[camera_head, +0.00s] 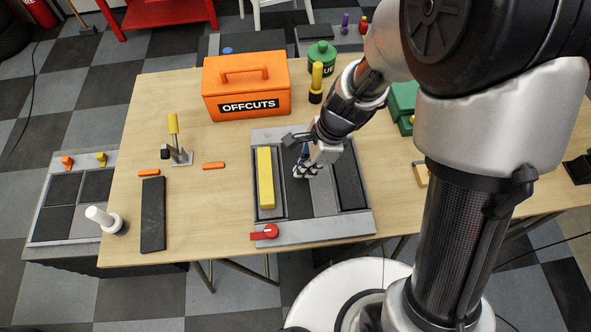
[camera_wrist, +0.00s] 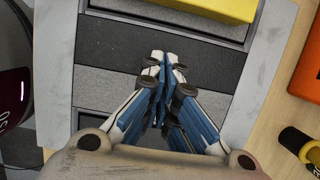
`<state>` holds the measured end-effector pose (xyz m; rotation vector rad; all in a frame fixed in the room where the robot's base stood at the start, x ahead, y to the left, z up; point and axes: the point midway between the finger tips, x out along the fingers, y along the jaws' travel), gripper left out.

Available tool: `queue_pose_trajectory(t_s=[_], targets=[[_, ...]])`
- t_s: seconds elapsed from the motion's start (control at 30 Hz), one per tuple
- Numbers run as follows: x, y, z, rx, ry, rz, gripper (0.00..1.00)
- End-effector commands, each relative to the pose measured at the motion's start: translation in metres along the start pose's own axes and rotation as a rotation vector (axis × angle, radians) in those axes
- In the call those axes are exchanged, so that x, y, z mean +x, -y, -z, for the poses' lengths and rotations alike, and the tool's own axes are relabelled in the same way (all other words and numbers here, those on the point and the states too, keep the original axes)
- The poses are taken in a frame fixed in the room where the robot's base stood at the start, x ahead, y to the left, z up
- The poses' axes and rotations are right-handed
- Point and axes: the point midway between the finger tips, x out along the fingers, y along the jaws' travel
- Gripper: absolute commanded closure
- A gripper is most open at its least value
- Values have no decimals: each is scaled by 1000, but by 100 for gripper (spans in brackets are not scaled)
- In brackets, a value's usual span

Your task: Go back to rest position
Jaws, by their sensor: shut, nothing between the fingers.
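My gripper (camera_head: 300,173) is over the grey tray (camera_head: 335,227) on the wooden table, near the tray's middle strips. In the wrist view my gripper (camera_wrist: 160,65) is shut with its fingertips together and nothing between them. It appears above a dark strip and a grey strip; the exact height is hard to tell. A yellow block (camera_head: 265,178) lies lengthwise in the left slot of the tray, apart from my gripper. Part of the yellow block also shows at the top of the wrist view (camera_wrist: 225,8).
An orange OFFCUTS box (camera_head: 245,75), a yellow-and-black cylinder (camera_head: 316,80) and a green container (camera_head: 321,55) stand behind the tray. A red knob (camera_head: 268,232) is at its front edge. A dark bar (camera_head: 153,215) and toggle clamp (camera_head: 177,145) are left.

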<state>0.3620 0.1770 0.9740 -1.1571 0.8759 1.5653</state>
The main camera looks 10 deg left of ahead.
Motion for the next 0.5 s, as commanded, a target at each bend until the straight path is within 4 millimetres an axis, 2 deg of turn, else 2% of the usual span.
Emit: queue_pose_trajectory(t_s=[0.03,0.2,0.33,0.5], targets=[[-21,2,-3,-2,0,8,100],[-57,2,-2,-2,0,8,100],[-74,1,-2,-2,0,6,100],[-85,1,-2,-1,0,4,100]])
